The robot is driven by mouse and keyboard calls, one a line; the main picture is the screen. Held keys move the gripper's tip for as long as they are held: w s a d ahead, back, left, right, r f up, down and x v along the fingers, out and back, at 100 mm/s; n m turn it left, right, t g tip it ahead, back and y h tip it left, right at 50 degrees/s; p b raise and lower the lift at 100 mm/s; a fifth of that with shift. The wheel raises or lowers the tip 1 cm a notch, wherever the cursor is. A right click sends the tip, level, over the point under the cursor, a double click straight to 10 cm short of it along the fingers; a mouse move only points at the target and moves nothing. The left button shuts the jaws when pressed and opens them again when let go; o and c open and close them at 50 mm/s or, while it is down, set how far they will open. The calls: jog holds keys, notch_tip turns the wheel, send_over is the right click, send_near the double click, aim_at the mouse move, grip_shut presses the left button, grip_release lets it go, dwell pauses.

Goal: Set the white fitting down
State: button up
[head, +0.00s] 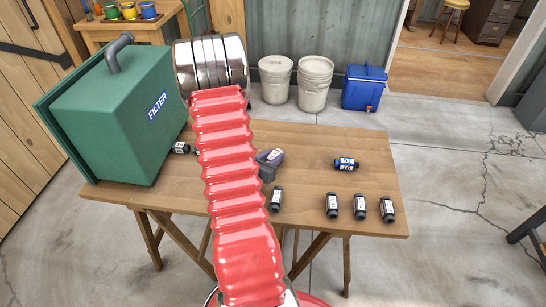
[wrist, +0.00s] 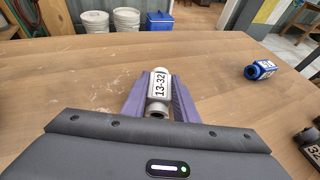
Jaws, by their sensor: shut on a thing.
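The white fitting (wrist: 159,86), labelled 13-32, sits between the two purple fingers of my gripper (wrist: 160,92) in the wrist view. The fingers are shut on its sides. It is over the wooden table (head: 310,150), and I cannot tell whether its underside touches the wood. In the head view my gripper (head: 271,160) is low over the middle of the table, partly behind my red arm. I cannot make out the white fitting clearly there.
A blue fitting (head: 346,163) lies to the right of my gripper. Bare wood lies beyond my gripper.

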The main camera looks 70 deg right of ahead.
jog(key=o, duration=1.1)
jog(key=shift+c, duration=0.2)
jog(key=shift+r, duration=0.1)
jog(key=v, duration=1.2)
jog(key=shift+r+m, duration=0.3)
jog(key=shift+r, duration=0.2)
jog(key=w+a+r+m+g+y, duration=0.1)
jog(key=a+r+m+y, duration=0.1)
jog(key=a+r+m, duration=0.65)
jog(key=w+a+r+m+t+y, duration=0.2)
jog(key=a+r+t+y, duration=0.1)
jog(key=a, duration=0.8)
jog(key=w+a+r+m+t+y, duration=0.2)
jog(key=w+a+r+t+y, duration=0.1)
jog(key=a, duration=0.8)
jog(key=w+a+r+m+t+y, duration=0.2)
jog(key=a+r+y, duration=0.3)
jog(key=a, duration=0.6)
jog(key=shift+w+a+r+m+t, duration=0.3)
jog(key=shift+a+r+m+t, duration=0.15)
jog(key=shift+r, duration=0.5)
